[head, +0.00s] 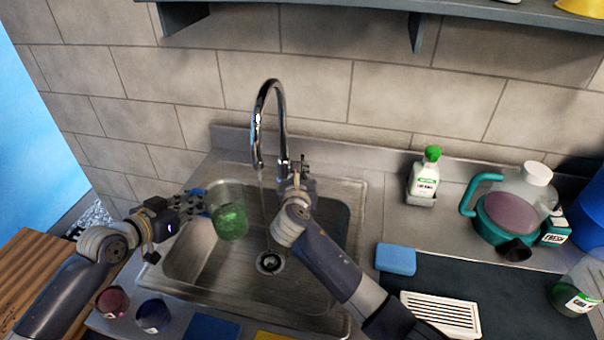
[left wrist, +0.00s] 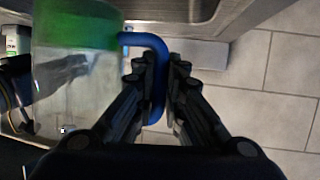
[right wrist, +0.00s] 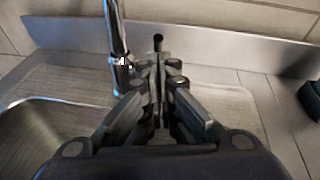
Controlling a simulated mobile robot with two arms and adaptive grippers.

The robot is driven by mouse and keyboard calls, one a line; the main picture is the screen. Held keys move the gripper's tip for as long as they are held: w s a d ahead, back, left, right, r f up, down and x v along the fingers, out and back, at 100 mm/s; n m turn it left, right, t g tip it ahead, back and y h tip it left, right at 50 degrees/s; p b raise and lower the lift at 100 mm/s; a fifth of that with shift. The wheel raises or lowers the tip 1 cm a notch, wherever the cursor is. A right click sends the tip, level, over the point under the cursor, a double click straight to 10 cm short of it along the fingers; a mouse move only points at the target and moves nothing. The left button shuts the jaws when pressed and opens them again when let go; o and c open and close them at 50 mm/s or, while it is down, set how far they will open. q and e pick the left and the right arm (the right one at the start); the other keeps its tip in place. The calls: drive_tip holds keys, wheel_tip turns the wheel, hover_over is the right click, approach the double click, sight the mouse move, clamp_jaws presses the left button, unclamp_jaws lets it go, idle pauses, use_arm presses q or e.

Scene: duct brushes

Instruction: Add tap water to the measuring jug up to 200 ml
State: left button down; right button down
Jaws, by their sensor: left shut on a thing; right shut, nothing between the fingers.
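My left gripper (head: 196,203) is shut on the handle and holds the jug over the left part of the sink (head: 190,262). The chrome tap (head: 257,120) arches over the sink. A thin stream of water (head: 264,205) seems to fall from its spout toward the drain, just right of the jug. My right gripper (right wrist: 158,85) is shut and empty beside the tap's base, close to the dark-tipped lever (right wrist: 158,42). Graduations on the jug are unreadable.
A soap bottle (head: 425,172) stands behind the sink on the right. A blue sponge (head: 396,259), a white slotted dish (head: 440,314) and a teal-handled jug (head: 497,215) are to the right. Small red (head: 112,301) and blue (head: 153,315) jars stand at the front left edge.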

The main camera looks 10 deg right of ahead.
drive_tip(key=shift+w+d+r+g, duration=0.15)
drive_tip(key=shift+w+r+g, duration=0.1)
drive_tip(key=shift+g, duration=0.05)
drive_tip(key=shift+w+d+r+g+y, duration=0.3)
drive_tip(key=shift+w+r+g, duration=0.25)
drive_tip(key=shift+w+r, duration=0.3)
drive_tip(key=shift+w+d+r+g+y, duration=0.2)
drive_tip(key=shift+w+d+r+g, duration=0.15)
drive_tip(key=shift+w+r+g, duration=0.4)
use_arm(q)
drive_tip(key=shift+r, duration=0.1)
use_arm(e)
drive_tip(key=shift+w+f, duration=0.1)
drive_tip(key=shift+w, duration=0.05)
